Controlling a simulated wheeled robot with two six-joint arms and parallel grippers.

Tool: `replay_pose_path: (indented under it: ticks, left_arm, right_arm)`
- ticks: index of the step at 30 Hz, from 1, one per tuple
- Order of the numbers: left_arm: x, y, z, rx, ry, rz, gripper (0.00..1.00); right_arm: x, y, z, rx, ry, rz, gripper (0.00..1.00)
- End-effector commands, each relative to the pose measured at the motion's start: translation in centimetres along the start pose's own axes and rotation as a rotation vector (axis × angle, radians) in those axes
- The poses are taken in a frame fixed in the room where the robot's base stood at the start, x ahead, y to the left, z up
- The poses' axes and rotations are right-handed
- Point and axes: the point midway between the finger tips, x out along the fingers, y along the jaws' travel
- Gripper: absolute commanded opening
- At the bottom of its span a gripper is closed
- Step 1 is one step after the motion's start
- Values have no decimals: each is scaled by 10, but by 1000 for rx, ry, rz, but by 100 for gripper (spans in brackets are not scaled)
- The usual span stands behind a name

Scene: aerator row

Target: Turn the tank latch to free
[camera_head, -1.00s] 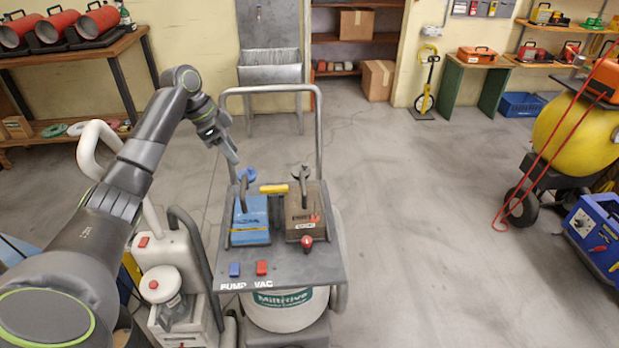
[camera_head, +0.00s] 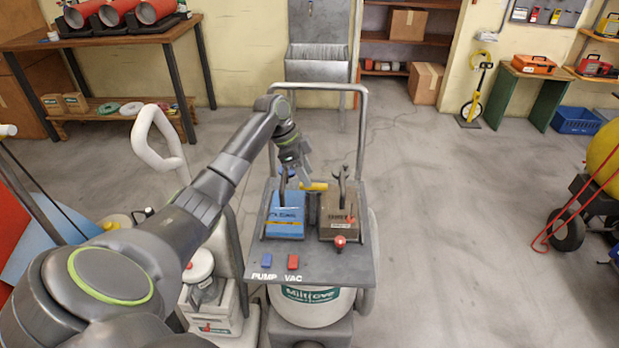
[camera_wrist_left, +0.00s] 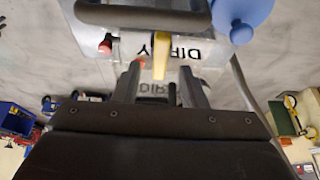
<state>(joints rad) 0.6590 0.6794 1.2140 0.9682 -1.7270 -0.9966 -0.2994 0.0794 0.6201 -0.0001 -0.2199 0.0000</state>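The cart (camera_head: 318,266) holds a blue tank (camera_head: 286,222) on the left and a brown tank (camera_head: 338,228) on the right. A short yellow bar, which looks like the tank latch (camera_head: 317,187), lies crosswise at the back between them. My left gripper (camera_head: 304,178) is just above and beside the bar's left end. In the left wrist view, the yellow bar (camera_wrist_left: 161,55) shows end-on between the two spread fingers of the left gripper (camera_wrist_left: 160,78), with gaps on both sides. I cannot tell its depth between them. My right gripper is not in view.
A blue knob (camera_wrist_left: 240,15) is close to the left gripper. A red knob (camera_head: 340,242) and blue and red switches (camera_head: 293,261) are on the cart's front. The cart's grey push handle (camera_head: 318,87) rises behind the tanks. Open floor (camera_head: 460,220) lies to the right.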

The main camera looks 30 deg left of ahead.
Motion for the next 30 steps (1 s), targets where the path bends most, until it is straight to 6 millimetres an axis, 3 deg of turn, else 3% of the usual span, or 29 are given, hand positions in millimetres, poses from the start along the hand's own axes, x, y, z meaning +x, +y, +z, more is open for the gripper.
replay_pose_path:
  ticks: [6,17,25,30]
  left_arm:
    - [25,0,0,-1,1,1,38]
    - [29,0,0,0,0,0,38]
    - [29,0,0,0,0,0,3]
    - [29,0,0,-2,0,-1,0]
  right_arm:
    - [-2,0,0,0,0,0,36]
    - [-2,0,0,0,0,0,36]
    - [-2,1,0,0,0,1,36]
    - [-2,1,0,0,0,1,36]
